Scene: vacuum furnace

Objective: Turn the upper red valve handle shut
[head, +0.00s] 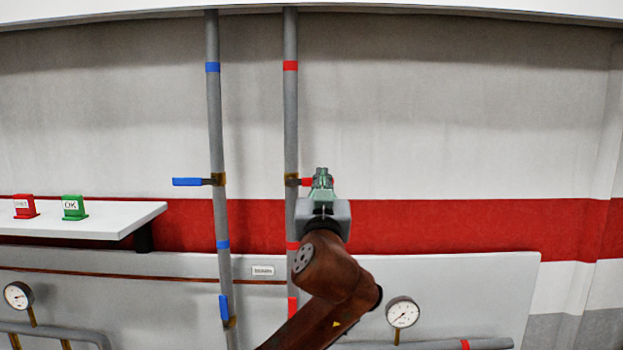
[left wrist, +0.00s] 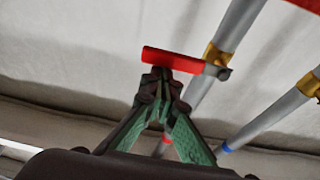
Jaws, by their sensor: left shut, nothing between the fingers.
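The upper red valve handle (head: 306,182) sticks out sideways to the right from its brass valve (head: 291,180) on the right-hand grey pipe, across the pipe. In the left wrist view the red handle (left wrist: 185,62) runs from the brass valve (left wrist: 215,54) across to just beyond the fingertips of my left gripper (left wrist: 157,76). The fingers are shut with nothing between them. The tips are at the handle's edge; I cannot tell whether they touch it. My right gripper is in neither view.
A blue handle (head: 187,182) sticks out left from the left pipe (head: 214,120). A lower blue handle (head: 224,307) and lower red handle (head: 292,308) lie along their pipes. A shelf (head: 110,228) stands left, a gauge (head: 402,312) lower right. The wall right of the gripper is clear.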

